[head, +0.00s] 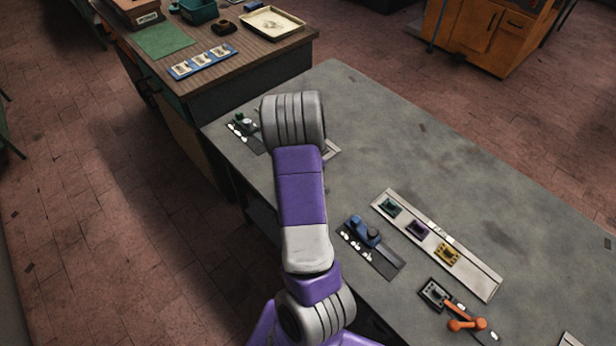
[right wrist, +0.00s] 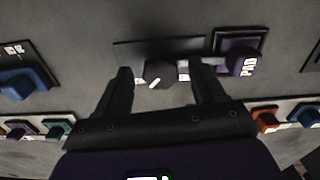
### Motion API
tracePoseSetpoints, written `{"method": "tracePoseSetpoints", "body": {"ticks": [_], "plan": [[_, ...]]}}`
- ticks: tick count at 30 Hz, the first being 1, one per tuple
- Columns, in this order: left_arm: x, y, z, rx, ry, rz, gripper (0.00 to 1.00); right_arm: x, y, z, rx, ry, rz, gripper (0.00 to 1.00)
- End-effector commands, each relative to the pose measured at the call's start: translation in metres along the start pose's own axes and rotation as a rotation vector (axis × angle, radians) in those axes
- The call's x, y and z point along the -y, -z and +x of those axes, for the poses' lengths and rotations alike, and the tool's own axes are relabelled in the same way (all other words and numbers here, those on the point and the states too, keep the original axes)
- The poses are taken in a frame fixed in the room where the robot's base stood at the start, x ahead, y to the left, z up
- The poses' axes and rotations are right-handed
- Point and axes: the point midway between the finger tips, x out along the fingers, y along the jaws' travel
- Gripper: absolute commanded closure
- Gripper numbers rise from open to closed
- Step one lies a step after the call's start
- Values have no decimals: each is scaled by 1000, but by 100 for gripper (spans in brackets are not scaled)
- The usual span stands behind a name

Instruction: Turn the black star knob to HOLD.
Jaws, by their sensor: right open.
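The black knob (right wrist: 160,73) with a white pointer line sits on the grey bench top in the right wrist view. Its pointer slants toward the lower left. Small white labels lie to its left and right, too small to read. My right gripper (right wrist: 160,67) is open, with one finger on each side of the knob and a visible gap to each. In the head view my purple and grey right arm hides the knob and the gripper. My left gripper is not in view.
A purple block (right wrist: 242,62) with white lettering stands right of the knob, and a blue block (right wrist: 22,84) at the left. In the head view, a blue-handled unit (head: 365,232), a long plate (head: 437,245) and an orange lever (head: 466,323) lie right of my arm.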

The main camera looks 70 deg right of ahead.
Motion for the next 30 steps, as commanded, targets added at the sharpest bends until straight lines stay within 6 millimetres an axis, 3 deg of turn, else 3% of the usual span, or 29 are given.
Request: {"method": "tracePoseSetpoints", "body": {"ticks": [5, 16, 30], "plan": [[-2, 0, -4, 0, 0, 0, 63, 1, 0, -12, 0, 2, -3, 31], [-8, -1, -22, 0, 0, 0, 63, 0, 0, -69, 0, 2, 0, 31], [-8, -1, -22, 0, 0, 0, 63, 0, 0, -76, 0, 0, 0, 31]]}}
